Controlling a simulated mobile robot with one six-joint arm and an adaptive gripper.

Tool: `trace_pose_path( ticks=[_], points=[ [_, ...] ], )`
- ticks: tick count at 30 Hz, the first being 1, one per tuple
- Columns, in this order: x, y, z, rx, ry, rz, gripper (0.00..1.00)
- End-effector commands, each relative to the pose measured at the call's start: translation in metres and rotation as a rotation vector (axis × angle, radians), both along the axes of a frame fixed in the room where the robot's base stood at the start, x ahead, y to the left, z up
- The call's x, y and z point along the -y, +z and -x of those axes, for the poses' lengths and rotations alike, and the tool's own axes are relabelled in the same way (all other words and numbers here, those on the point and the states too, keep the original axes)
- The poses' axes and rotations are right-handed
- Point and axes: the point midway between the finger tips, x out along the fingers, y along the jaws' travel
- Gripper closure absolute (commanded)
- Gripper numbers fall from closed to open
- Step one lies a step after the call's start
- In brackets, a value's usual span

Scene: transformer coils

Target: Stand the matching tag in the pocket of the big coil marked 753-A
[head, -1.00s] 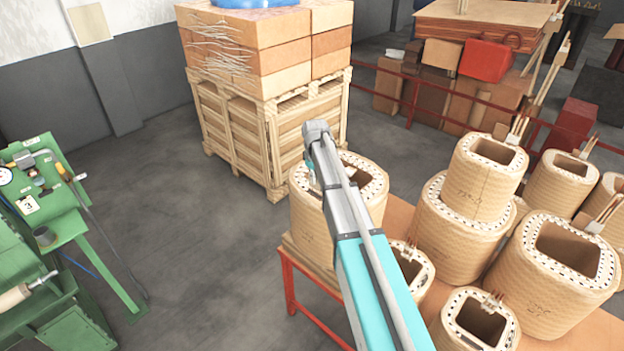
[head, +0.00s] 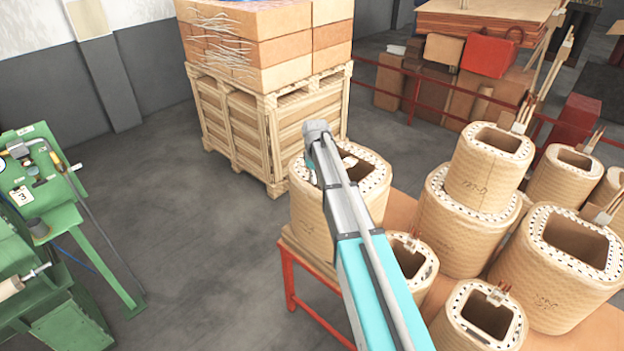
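Several wound coils stand on the table. A big coil (head: 303,222) at the table's left end has my arm across its open top; a small white piece (head: 349,161) shows at the opening, and I cannot tell if it is a tag. A smaller coil (head: 482,190) with an unclear dark mark stands on a larger coil (head: 445,235). A big coil (head: 560,290) at the right also has a dark mark too small to read. I cannot tell which coil is 753-A. My gripper is hidden beyond the end of my arm. No tag or pocket is clearly visible.
Small coils (head: 480,322) crowd the front of the red-legged table (head: 292,262). A pallet crate (head: 262,125) with cartons stands behind. A green machine (head: 60,205) is at the left. Open grey floor lies between. A red rail (head: 440,105) runs behind the coils.

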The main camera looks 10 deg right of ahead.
Motion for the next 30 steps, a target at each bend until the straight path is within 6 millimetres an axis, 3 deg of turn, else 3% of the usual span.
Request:
trace_pose_path(
  ticks=[21,29,30],
  points=[
    [0.0011,-0.0132,0.0032,-0.006,-0.001,0.000,1.00],
    [0.0020,-0.0138,0.0040,-0.005,-0.002,0.001,0.51],
    [0.0023,-0.0138,0.0040,-0.006,-0.003,0.002,0.51]
  ],
)
